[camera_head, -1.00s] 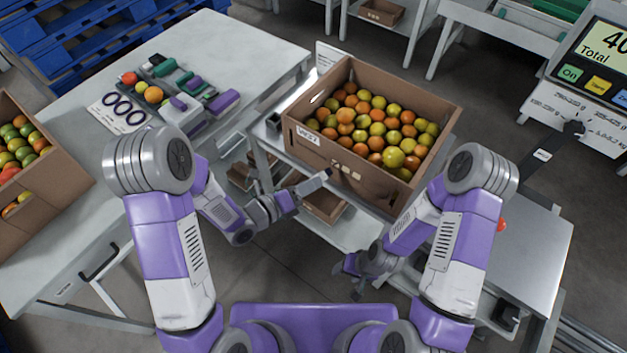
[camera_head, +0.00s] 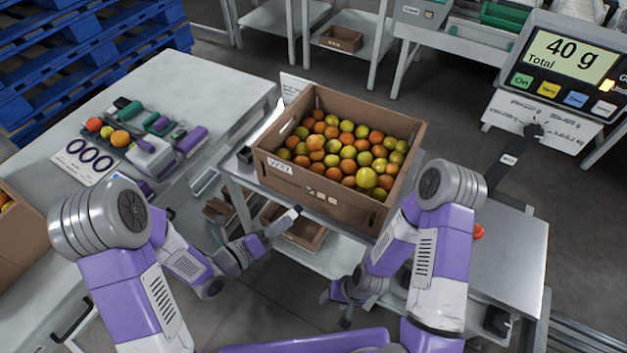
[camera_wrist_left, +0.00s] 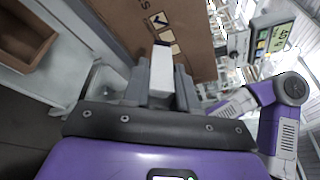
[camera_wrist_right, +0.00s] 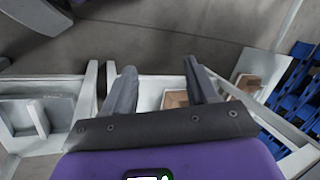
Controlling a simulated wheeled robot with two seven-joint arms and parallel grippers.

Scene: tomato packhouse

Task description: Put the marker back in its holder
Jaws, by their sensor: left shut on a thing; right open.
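My left gripper (camera_head: 277,226) is shut on a marker (camera_head: 291,214), a pale stick with a dark tip. In the left wrist view the marker (camera_wrist_left: 161,70) sits between the fingers and points at the crate's front wall. It looks slightly short of the wall; contact cannot be told. My right gripper (camera_head: 337,303) is open and empty, low in front of the bench; its spread fingers show in the right wrist view (camera_wrist_right: 158,70). A small dark block (camera_head: 246,154) stands on the bench left of the crate; whether it is the holder cannot be told.
A cardboard crate (camera_head: 275,177) of tomatoes stands on the bench, with printed boxes on its front, one ticked. A left table (camera_head: 215,75) carries tools and a card (camera_head: 83,162). The metal plate (camera_head: 515,250) at right looks mostly clear.

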